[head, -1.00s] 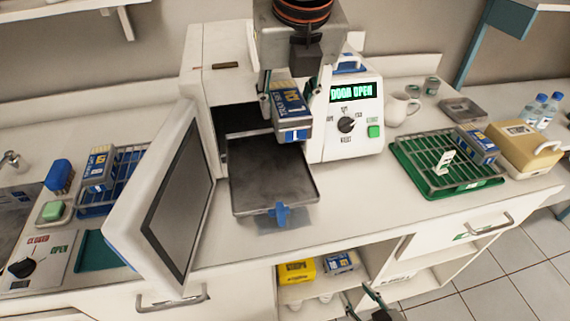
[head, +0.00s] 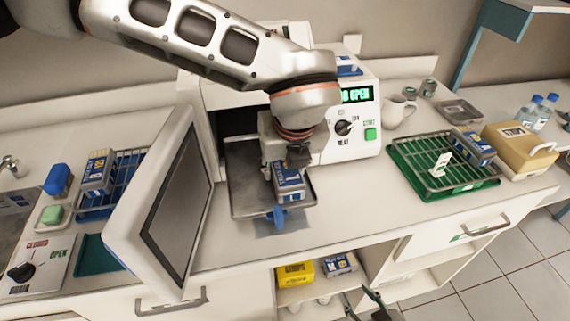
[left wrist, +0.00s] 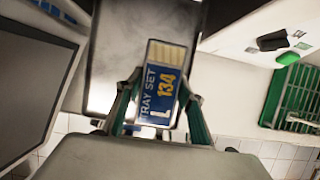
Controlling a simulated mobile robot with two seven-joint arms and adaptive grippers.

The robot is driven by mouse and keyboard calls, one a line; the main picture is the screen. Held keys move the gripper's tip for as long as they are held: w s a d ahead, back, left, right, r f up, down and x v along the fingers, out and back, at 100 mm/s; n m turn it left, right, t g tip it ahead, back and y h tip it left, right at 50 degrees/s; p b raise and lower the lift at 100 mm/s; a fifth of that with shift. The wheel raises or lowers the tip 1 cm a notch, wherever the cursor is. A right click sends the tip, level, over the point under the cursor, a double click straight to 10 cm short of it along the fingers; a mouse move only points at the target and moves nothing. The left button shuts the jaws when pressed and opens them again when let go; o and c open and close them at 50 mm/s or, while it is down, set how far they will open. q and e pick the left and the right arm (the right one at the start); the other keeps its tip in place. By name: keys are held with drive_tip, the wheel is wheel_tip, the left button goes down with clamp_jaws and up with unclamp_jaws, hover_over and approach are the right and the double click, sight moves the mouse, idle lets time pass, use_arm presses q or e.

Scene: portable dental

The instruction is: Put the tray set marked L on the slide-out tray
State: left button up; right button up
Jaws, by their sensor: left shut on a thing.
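The tray set marked L (head: 290,184) is a small grey box with a blue label. The box is over the front right part of the dark slide-out tray (head: 245,185), which is pulled out of the open sterilizer. I cannot tell whether the box touches the tray. My right gripper (head: 361,298) is low at the bottom edge, empty, its fingers apart.
The open sterilizer door (head: 165,205) stands just left of the tray. A blue rack (head: 125,175) with another tray set (head: 98,172) is at the left. A green rack (head: 440,180) with a tray set (head: 473,147) is at the right. Counter right of the tray is clear.

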use_arm(q)
drive_tip(key=shift+f+b, duration=0.1)
drive_tip(key=shift+b, duration=0.2)
drive_tip(key=o, duration=1)
drive_tip(key=shift+o, duration=0.2)
drive_tip(key=shift+r+p, duration=0.25)
drive_tip(key=shift+p, duration=0.1)
drive_tip(key=v, duration=1.2)
drive_tip(key=shift+b, duration=0.45)
drive_tip(key=shift+f, duration=0.1)
